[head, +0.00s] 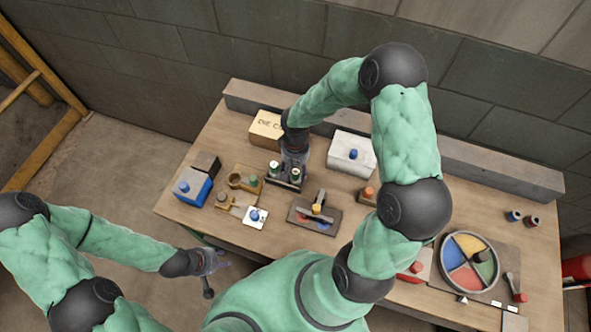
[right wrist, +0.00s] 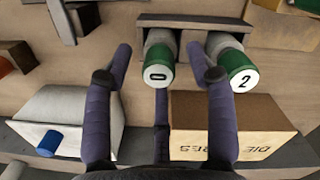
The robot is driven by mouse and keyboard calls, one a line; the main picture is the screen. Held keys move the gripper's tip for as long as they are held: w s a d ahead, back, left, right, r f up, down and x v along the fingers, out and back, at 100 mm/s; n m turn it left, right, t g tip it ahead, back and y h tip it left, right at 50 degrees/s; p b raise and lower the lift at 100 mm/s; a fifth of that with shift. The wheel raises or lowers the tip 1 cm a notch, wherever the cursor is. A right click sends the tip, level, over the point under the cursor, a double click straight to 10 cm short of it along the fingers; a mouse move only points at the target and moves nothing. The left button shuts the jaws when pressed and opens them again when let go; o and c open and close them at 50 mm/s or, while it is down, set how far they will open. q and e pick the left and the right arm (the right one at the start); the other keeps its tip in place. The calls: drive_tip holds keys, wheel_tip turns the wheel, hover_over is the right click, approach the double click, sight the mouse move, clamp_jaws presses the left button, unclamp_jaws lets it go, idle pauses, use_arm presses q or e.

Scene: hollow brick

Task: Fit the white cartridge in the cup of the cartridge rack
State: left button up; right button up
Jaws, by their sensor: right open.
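Two pale, whitish cartridges with green end bands are in the dark cartridge rack (head: 284,184), whose dark edge also shows at the top of the right wrist view (right wrist: 190,20). One is marked 0 (right wrist: 158,62) and the other is marked 2 (right wrist: 238,68). I cannot tell which is the task's white cartridge, and no empty cup is clear. My right gripper (head: 293,163) is open over the rack. In the right wrist view, its fingers (right wrist: 160,50) stand either side of the 0 cartridge, with no grip visible. My left gripper (head: 212,262) is off the table's front-left edge, its jaws unclear.
Behind the rack is a cardboard box (head: 265,127), and to its right a white block (head: 352,154) with a blue knob. A blue box (head: 192,188) and tan tray (head: 246,176) stand left. A dark plate (head: 300,217) lies in front; a coloured wheel (head: 468,264) is far right.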

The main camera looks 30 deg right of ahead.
wheel_tip(320, 180, up, 12)
drive_tip(key=w, duration=0.1)
drive_tip(key=shift+d+f, duration=0.2)
drive_tip(key=shift+d, duration=0.1)
idle(0.5)
